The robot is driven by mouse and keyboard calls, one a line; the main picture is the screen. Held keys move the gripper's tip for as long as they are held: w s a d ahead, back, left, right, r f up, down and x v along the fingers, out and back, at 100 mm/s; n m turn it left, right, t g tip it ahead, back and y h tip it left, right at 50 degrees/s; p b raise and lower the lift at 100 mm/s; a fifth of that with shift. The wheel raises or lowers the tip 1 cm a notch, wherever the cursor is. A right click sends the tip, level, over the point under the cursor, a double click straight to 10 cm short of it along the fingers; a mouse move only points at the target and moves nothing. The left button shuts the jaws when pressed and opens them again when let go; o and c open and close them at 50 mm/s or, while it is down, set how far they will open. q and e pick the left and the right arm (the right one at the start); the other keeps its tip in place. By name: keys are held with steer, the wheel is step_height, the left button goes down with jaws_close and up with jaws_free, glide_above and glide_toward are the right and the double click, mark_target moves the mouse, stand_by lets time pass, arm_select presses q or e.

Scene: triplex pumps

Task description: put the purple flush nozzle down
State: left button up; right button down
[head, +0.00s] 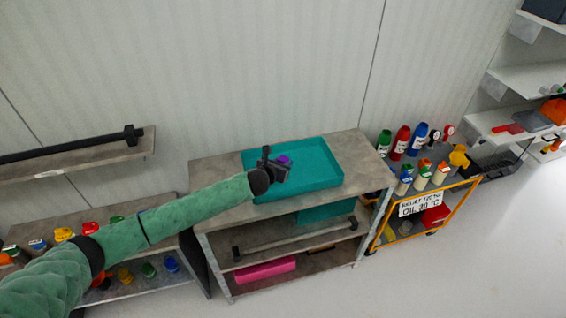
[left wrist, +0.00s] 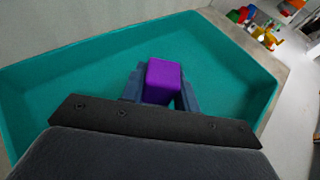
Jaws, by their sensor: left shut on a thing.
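The purple flush nozzle (left wrist: 163,80) is a small purple block between the fingers of my left gripper (left wrist: 160,92) in the left wrist view. The gripper is shut on it. In the head view, my left gripper (head: 275,166) is over the teal tray (head: 322,172), and a bit of the purple nozzle (head: 284,159) shows at its tip. I cannot tell whether the nozzle touches the tray floor. The tray floor around it looks empty in the left wrist view. My right gripper is not in view.
The tray stands on a grey bench (head: 357,150) with shelves below, where a pink bin (head: 265,270) lies. An orange cart (head: 420,225) with several bottles is to the right. A lower shelf (head: 140,285) with several coloured items is at the left. A white wall stands behind.

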arm_select(q)
steer(key=o, duration=1.1)
steer(key=shift+f, duration=0.1)
steer(key=shift+c, duration=0.2)
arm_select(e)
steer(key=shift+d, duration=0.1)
arm_select(q)
steer(key=shift+s+a, duration=0.1)
steer(key=shift+s, duration=0.05)
steer(key=b+v, duration=0.3)
steer(key=v, duration=0.7)
steer(key=shift+s, duration=0.15)
steer(key=shift+s+a+r, duration=0.3)
steer(key=shift+s+r, duration=0.2)
steer(key=shift+s, duration=0.05)
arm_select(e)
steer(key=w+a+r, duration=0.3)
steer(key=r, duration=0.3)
